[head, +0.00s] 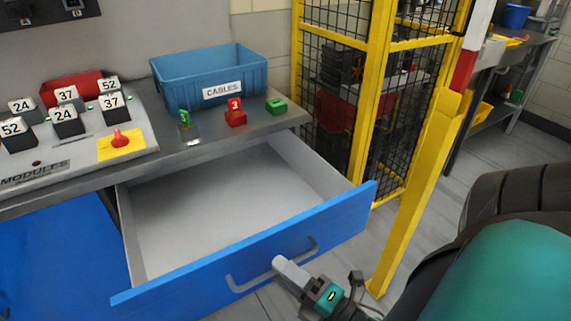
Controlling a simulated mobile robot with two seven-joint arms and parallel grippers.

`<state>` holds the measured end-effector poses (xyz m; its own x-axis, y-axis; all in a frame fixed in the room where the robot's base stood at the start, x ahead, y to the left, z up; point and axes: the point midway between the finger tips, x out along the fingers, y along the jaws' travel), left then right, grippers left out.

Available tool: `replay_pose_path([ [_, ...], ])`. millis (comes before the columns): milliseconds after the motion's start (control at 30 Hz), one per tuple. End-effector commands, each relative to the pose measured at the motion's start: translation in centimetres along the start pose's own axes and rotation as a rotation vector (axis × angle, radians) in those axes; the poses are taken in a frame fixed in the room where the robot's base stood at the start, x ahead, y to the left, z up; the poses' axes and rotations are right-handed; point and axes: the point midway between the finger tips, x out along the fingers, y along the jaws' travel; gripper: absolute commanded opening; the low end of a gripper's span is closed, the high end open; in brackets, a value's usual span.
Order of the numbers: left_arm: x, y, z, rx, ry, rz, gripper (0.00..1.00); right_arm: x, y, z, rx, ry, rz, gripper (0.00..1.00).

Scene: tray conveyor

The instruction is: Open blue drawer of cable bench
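The blue drawer (340,214) of the cable bench (215,146) is pulled well out, and its grey inside is bare. Its grey bar handle (245,283) is on the front face. My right gripper (284,264) comes in from the lower right, its pale finger tip at the handle bar. Only one finger shows clearly, so I cannot tell whether it is closed around the bar. My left gripper is not in view.
A blue bin labelled CABLES (180,82), a red block (235,119) and a green block (277,106) stand on the bench. A module panel (75,160) is at left. A yellow post (412,200) and mesh fence stand close right of the drawer.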

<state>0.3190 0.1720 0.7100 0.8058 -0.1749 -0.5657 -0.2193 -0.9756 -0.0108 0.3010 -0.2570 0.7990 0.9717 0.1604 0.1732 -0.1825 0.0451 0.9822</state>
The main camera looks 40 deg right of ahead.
Motion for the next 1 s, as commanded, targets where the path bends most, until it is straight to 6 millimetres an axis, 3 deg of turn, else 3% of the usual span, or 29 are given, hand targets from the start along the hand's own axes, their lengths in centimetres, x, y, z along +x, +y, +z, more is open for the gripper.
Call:
replay_pose_path([
  [133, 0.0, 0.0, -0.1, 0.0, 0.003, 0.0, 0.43, -0.4, 0.0, 0.0, 0.0, 0.0, -0.001, 0.37],
  [267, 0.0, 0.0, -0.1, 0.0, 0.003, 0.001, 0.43, -2.2, -0.1, 0.0, 0.001, -0.001, -0.004, 0.37],
  [700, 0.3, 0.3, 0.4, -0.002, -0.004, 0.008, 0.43, -11.2, -0.1, 0.0, 0.001, -0.002, -0.004, 0.37],
  [1000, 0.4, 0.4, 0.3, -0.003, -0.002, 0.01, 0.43, -12.9, 0.0, 0.0, 0.0, 0.0, 0.0, 0.37],
])
